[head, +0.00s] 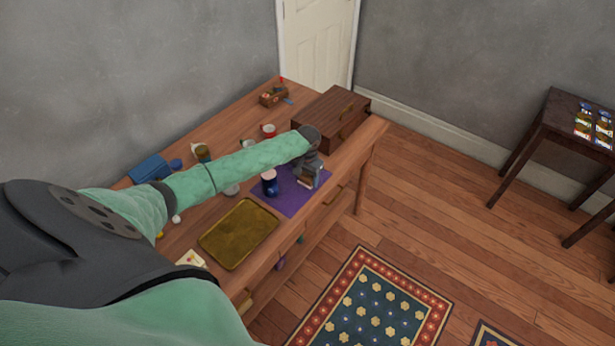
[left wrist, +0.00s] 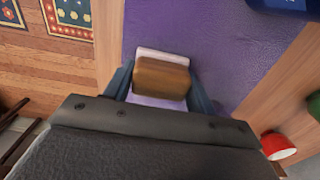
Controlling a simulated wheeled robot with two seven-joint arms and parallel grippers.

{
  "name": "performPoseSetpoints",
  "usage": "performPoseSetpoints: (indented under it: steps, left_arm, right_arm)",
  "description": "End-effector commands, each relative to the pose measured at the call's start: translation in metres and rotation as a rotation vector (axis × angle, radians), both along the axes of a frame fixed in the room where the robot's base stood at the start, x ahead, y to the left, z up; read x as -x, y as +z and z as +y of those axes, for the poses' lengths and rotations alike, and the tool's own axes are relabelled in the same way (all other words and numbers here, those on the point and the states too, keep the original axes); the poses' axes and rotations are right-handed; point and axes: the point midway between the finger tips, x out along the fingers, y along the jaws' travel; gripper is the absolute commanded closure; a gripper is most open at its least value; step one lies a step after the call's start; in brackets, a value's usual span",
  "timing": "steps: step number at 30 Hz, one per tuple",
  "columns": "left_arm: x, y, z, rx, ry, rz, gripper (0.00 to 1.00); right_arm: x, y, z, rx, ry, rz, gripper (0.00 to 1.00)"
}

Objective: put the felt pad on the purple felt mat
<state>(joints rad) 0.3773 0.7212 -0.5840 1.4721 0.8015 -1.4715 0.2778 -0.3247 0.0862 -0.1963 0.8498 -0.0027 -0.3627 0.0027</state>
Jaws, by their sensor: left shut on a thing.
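The felt pad, a brown block with a pale layer, shows between my left gripper's fingers in the left wrist view (left wrist: 160,78). It is small in the head view (head: 306,182). My left gripper (head: 310,172) is shut on it, over the purple felt mat (head: 290,205). The mat also fills the middle of the left wrist view (left wrist: 225,40). I cannot tell whether the pad touches the mat or is just above it. The gripper body hides part of the mat. My right gripper is not in view.
A dark blue mug (head: 269,183) stands on the mat, left of the gripper. A brass-coloured tray (head: 240,234) lies nearer on the table. A wooden drawer box (head: 335,115) and a red cup (head: 268,130) are behind. The table's front edge is close to the mat.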

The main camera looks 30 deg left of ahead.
Motion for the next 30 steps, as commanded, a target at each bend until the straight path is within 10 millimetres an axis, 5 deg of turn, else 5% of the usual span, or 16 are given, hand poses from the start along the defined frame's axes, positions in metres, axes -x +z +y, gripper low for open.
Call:
performPoseSetpoints:
  steps: [2,3,6,20,24,30]
  left_arm:
    - [0.000,-0.002,0.000,0.000,0.000,0.000,0.69]
    - [0.000,-0.002,0.000,0.000,0.000,0.000,0.39]
    - [0.000,-0.002,0.000,0.000,0.000,0.000,0.23]
    - [-0.001,0.011,0.000,0.000,0.001,-0.002,0.23]
    - [-0.001,0.034,0.000,-0.001,-0.001,-0.004,0.23]
    - [-0.001,0.074,0.000,0.000,0.000,-0.003,0.23]
  right_arm:
    - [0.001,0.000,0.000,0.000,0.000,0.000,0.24]
    - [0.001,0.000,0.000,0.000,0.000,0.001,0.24]
    - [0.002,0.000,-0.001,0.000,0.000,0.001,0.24]
    - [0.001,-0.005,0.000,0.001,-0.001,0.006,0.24]
    - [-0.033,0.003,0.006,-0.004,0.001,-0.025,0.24]
    - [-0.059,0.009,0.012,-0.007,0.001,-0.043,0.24]
